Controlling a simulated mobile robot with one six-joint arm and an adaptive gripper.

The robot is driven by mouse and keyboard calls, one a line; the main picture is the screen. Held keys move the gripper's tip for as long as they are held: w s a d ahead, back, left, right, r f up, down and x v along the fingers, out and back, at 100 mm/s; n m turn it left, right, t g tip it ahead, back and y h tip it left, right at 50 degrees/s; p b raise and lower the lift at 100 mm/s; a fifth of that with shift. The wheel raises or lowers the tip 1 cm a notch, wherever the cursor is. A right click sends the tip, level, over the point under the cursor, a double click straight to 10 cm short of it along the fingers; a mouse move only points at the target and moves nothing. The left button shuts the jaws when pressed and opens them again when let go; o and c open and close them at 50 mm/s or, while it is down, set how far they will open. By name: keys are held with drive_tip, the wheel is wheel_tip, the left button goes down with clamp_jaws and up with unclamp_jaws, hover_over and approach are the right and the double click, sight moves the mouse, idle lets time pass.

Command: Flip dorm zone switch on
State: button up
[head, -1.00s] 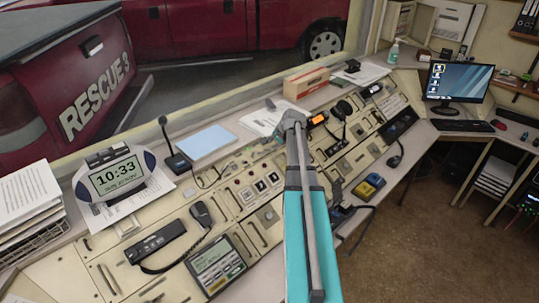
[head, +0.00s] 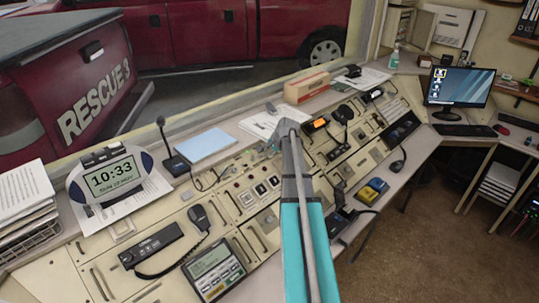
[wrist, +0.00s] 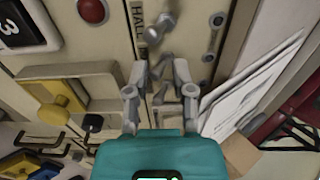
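In the wrist view, a cream panel carries metal toggle levers in a column below a label reading "HALL" (wrist: 138,22). An upper lever (wrist: 162,24) sits beside that label. Lower metal parts (wrist: 159,68) show between my fingers. My gripper (wrist: 160,78) is open, with one finger on each side of this column; I cannot tell whether it touches anything. No dorm label is readable, so I cannot tell which lever is the dorm switch. In the head view, my arm reaches over the console (head: 262,192) and hides the spot at its tip.
A red round button (wrist: 93,10) and a yellow-framed unit with a yellow knob (wrist: 55,112) are left of my gripper in the wrist view. White papers (wrist: 250,90) lie to the right.

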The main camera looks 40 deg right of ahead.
drive_tip(key=shift+w+r+p, duration=0.45)
drive_tip(key=shift+w, duration=0.15)
idle(0.4)
idle(0.4)
drive_tip(key=p+v, duration=0.5)
drive_tip(key=v, duration=0.1)
idle(0.7)
drive_tip(key=shift+s, duration=0.1)
idle(0.5)
